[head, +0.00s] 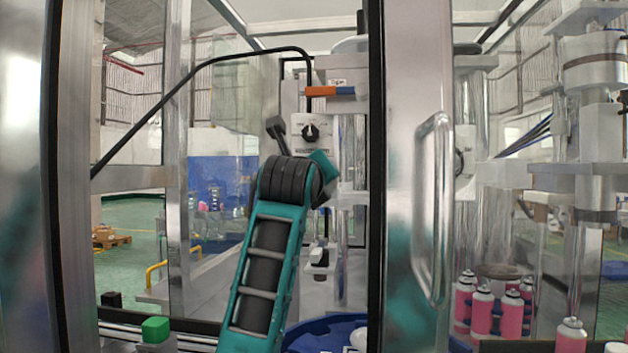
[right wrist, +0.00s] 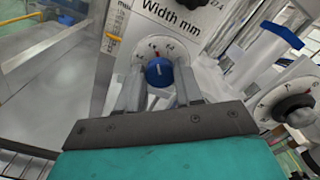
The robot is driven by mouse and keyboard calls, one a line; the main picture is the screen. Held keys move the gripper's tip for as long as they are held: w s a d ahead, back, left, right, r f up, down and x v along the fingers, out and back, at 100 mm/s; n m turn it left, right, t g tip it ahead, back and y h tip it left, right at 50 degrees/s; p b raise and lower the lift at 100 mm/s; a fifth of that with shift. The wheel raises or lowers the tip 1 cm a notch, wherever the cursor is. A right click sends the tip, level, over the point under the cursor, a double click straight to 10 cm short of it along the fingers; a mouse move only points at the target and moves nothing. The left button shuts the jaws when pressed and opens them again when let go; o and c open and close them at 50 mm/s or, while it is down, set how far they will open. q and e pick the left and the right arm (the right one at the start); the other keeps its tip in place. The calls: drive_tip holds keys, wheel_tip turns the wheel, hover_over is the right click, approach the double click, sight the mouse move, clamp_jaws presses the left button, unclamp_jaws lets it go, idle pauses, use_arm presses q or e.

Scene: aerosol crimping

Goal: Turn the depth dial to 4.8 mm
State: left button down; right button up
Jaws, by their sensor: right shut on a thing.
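A blue dial knob (right wrist: 159,72) with a pale pointer line sits on a round white scale in the right wrist view. The scale has small numbers and a red mark (right wrist: 157,54) just above the knob; the figures are too blurred to read surely. The pointer line appears to point up, roughly towards the red mark. My right gripper (right wrist: 160,84) is shut on the blue knob, one finger on each side. In the head view my teal arm hides this knob and most of the gripper. My left gripper is not in view.
A black knob (right wrist: 184,3) stands above the "Width mm" label. Another black knob (right wrist: 292,107) on a white dial is at the right. In the head view a black knob (head: 311,132) sits on the machine panel. A door frame with a handle (head: 433,208) stands to the right.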

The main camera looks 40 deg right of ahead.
drive_tip(key=shift+n, duration=0.7)
drive_tip(key=o, duration=1)
drive_tip(key=shift+o, duration=0.2)
drive_tip(key=shift+a, duration=0.15)
drive_tip(key=b+v, duration=0.1)
drive_tip(key=v, duration=1.1)
drive_tip(key=shift+s+a, duration=0.25)
drive_tip(key=shift+r, duration=0.1)
